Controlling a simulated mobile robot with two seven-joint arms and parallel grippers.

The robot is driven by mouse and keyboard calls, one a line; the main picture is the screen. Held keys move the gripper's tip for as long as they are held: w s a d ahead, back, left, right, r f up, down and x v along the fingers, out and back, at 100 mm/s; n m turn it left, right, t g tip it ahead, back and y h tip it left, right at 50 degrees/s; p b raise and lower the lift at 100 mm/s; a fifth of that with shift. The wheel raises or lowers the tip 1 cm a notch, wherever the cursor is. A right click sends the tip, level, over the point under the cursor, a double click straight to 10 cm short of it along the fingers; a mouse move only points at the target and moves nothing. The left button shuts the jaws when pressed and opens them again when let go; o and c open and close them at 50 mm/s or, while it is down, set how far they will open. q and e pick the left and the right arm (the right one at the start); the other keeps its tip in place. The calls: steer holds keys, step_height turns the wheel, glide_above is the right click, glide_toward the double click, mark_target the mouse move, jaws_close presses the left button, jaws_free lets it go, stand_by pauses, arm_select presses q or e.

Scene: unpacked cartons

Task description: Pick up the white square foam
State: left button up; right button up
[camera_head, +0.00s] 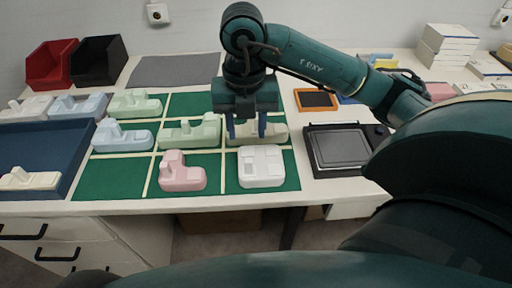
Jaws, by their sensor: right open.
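The white square foam (261,167) lies flat in the front right cell of the green mat (284,185). It is a low block with rounded corners and shallow recesses on top. My right gripper (246,132) points down with two blue fingers spread apart. It is open and looks empty, just behind the white square foam in the picture. A cream foam piece (270,131) shows partly behind the fingers, mostly hidden. Whether the fingers touch it cannot be told. My left gripper is not in view.
A pink foam piece (182,175) lies left of the white one. Several green and blue foam pieces fill other cells. A blue tray (80,150) stands at left, and a black-framed tray (338,150) at right. Red (50,66) and black bins (97,62) stand behind.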

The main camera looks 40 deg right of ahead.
mark_target(248, 160)
steer(key=f, duration=1)
steer(key=shift+s+a+f, duration=0.15)
steer(key=shift+s, duration=0.15)
steer(key=shift+c, duration=0.3)
jaws_close()
